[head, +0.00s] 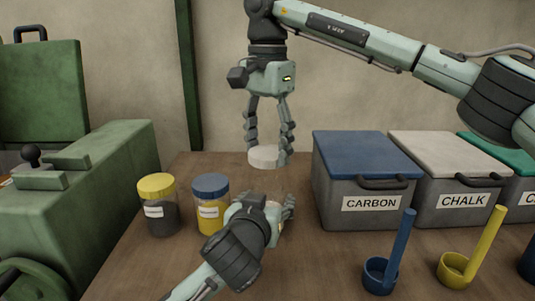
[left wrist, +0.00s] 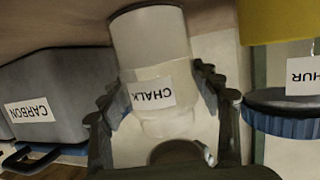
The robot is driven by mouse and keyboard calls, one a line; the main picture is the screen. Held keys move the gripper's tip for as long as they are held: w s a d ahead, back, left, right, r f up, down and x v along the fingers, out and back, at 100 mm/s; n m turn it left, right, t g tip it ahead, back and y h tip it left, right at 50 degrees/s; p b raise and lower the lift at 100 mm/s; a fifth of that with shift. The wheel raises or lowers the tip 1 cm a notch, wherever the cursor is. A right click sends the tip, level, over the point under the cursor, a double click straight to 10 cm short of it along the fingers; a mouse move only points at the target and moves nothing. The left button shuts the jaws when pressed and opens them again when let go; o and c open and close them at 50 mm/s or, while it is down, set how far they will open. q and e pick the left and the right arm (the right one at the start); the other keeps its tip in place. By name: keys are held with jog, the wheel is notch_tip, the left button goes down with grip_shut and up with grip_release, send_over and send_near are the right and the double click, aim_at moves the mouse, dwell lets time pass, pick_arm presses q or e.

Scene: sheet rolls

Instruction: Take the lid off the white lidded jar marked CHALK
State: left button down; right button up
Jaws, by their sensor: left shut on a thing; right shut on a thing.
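My right gripper (head: 268,140) hangs from above, shut on the round white lid (head: 266,158). The lid is level and apart from the jar, with a gap below it. My left gripper (head: 284,208) reaches in low over the table, shut on the CHALK jar. In the head view this gripper hides most of the jar. In the left wrist view the jar (left wrist: 150,38) stands between the fingers, with white contents, a clear upper wall and an upside-down CHALK label. No lid shows on it there.
A yellow-lidded jar (head: 158,205) and a blue-lidded jar of yellow contents (head: 210,203) stand left of my left gripper. A CARBON bin (head: 368,150) and a CHALK bin (head: 440,150) stand right. Blue (head: 381,275) and yellow (head: 458,268) scoops stand in front.

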pick_arm(q)
jog(key=shift+c, duration=1.5)
grip_release()
